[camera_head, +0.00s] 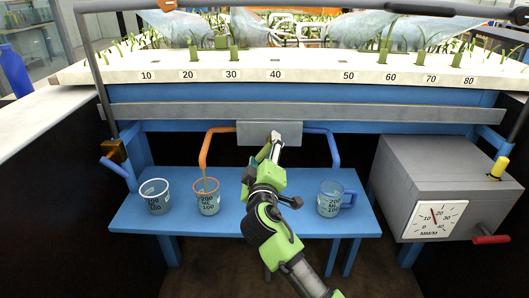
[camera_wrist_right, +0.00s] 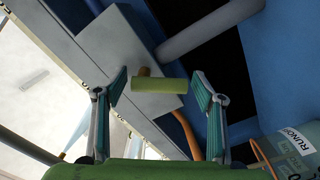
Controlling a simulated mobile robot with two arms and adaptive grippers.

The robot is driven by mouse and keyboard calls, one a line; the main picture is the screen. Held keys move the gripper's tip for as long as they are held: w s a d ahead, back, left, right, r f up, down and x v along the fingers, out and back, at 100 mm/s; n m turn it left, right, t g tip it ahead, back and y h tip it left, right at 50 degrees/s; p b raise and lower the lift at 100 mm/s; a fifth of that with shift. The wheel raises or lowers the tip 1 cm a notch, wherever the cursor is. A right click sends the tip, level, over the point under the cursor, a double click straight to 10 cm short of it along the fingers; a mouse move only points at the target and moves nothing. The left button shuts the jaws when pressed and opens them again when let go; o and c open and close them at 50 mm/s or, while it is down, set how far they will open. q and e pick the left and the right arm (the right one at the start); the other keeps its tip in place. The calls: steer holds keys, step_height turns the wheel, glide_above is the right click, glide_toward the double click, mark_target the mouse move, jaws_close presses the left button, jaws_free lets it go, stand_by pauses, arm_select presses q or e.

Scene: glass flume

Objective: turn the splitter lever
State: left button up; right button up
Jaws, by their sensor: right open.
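The splitter is a grey box (camera_head: 255,131) under the front of the flume, with an orange pipe (camera_head: 203,150) on its left and a blue pipe (camera_head: 334,150) on its right. In the wrist view the box (camera_wrist_right: 118,45) carries a short yellow-green lever (camera_wrist_right: 160,85) on a brown pivot. In the head view my arm hides the lever. My right gripper (camera_head: 274,147) is at the box's front. It is open, with its fingers (camera_wrist_right: 161,92) on either side of the lever and a gap visible at each side. My left gripper is not in view.
On the blue bench (camera_head: 180,218) stand a clear cup (camera_head: 155,196), an orange-rimmed cup (camera_head: 207,197) under the orange pipe and a blue-handled cup (camera_head: 331,199). A grey gauge box (camera_head: 435,165) with a red handle (camera_head: 491,239) is at the right. The numbered flume bed (camera_head: 300,67) lies above.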

steer(key=s, duration=1.2)
